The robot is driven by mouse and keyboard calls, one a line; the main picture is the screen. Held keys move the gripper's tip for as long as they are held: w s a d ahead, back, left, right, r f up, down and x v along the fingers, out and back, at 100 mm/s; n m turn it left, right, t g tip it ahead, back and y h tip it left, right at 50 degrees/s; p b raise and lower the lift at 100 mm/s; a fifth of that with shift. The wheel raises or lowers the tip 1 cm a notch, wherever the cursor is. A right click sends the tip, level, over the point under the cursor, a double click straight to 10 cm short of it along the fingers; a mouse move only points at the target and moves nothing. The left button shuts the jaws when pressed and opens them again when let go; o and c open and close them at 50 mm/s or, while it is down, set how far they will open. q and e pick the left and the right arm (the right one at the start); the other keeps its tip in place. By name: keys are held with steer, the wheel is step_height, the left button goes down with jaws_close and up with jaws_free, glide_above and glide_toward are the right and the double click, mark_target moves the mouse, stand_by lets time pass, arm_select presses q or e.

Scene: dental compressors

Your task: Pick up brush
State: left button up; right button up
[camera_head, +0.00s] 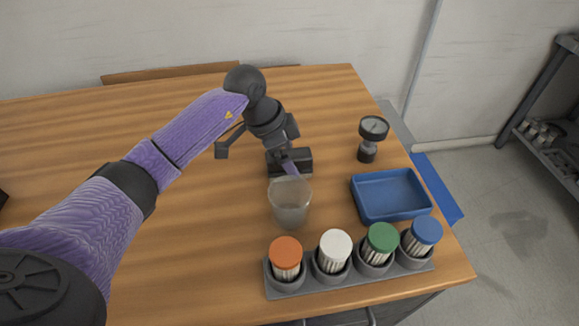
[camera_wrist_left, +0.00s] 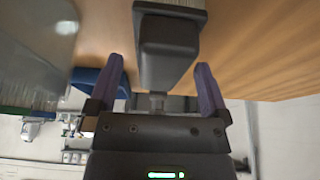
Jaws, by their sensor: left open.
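The brush (camera_wrist_left: 168,48) shows in the left wrist view as a dark grey handle block with a wider, bristled end at the top edge of the picture. My left gripper (camera_wrist_left: 158,80) is open, with one purple finger on each side of the brush handle and a visible gap on both sides. In the head view my left gripper (camera_head: 290,168) points down at the table just behind the clear cup. There the brush cannot be told apart from the dark gripper parts. My right gripper is not in view.
A clear cup (camera_head: 290,203) stands right in front of the gripper. A grey rack (camera_head: 350,280) holds several containers with coloured tops along the front edge. A blue tray (camera_head: 390,194) and a gauge (camera_head: 373,130) are to the right. The table's (camera_head: 190,240) left part is clear.

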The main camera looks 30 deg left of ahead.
arm_select(q)
steer(key=x, duration=0.2)
steer(key=shift+f, duration=0.3)
steer(key=shift+w, duration=0.1)
steer(key=shift+r, duration=0.1)
steer(key=shift+f, duration=0.25)
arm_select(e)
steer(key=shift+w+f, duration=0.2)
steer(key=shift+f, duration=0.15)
